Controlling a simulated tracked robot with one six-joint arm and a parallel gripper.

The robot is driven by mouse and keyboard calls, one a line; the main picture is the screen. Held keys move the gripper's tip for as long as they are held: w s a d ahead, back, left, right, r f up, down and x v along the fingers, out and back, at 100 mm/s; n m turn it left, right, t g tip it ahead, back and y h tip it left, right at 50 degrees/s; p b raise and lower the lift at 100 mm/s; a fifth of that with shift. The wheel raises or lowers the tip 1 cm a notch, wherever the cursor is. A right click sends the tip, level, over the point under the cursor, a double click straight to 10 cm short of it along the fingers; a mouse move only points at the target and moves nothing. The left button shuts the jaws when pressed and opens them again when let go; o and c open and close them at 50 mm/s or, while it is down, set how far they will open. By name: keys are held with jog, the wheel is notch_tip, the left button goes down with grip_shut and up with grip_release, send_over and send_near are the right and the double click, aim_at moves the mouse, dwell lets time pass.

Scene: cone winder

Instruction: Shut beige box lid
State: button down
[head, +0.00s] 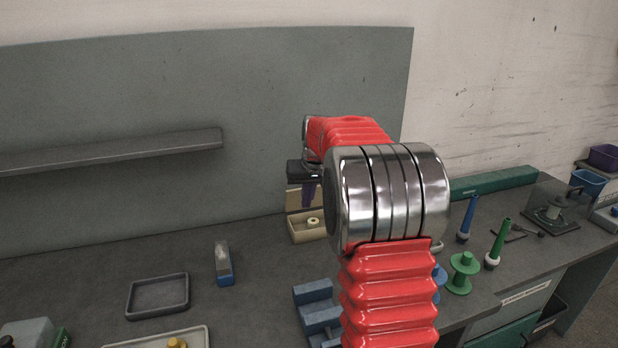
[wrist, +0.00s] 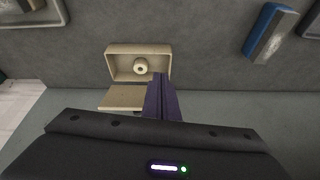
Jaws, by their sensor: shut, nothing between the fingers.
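The beige box (head: 305,231) stands at the back of the bench against the grey panel, partly hidden by my arm in the head view. In the wrist view the box (wrist: 112,63) is open, with a small cream ring-shaped piece (wrist: 140,66) inside. Its lid (wrist: 122,98) is hinged up on the side towards the back panel. My gripper (wrist: 160,80) is shut and empty, with its dark purple fingers in front of the right part of the lid; I cannot tell whether they touch it. In the head view the gripper (head: 308,200) points down over the box.
A blue-and-grey brush-like block (head: 223,264) and a dark tray (head: 158,296) lie to the left. Blue blocks (head: 316,305), a green spool (head: 462,272) and upright blue and green cones (head: 498,244) stand to the right. A shelf (head: 120,150) juts from the back panel at left.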

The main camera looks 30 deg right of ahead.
jog(key=w+d+r+t, duration=0.1)
jog(key=w+d, duration=0.6)
jog(key=w, duration=0.1)
jog(key=w+d+r+n+t+h, duration=0.1)
jog(key=w+r, duration=0.2)
jog(key=r, duration=0.3)
jog(key=shift+r+t, duration=0.3)
jog(key=shift+r, duration=0.1)
jog(key=shift+w+f, duration=0.15)
jog(key=shift+w+d+f, duration=0.1)
jog(key=shift+w+f, duration=0.2)
jog(key=shift+f, duration=1.2)
jog(key=shift+w+d+f, duration=0.1)
jog(key=shift+w+f, duration=0.15)
jog(key=shift+f, duration=1.25)
jog(key=shift+w+d+f, duration=0.1)
jog(key=shift+w+f, duration=0.2)
jog(key=shift+f, duration=1.2)
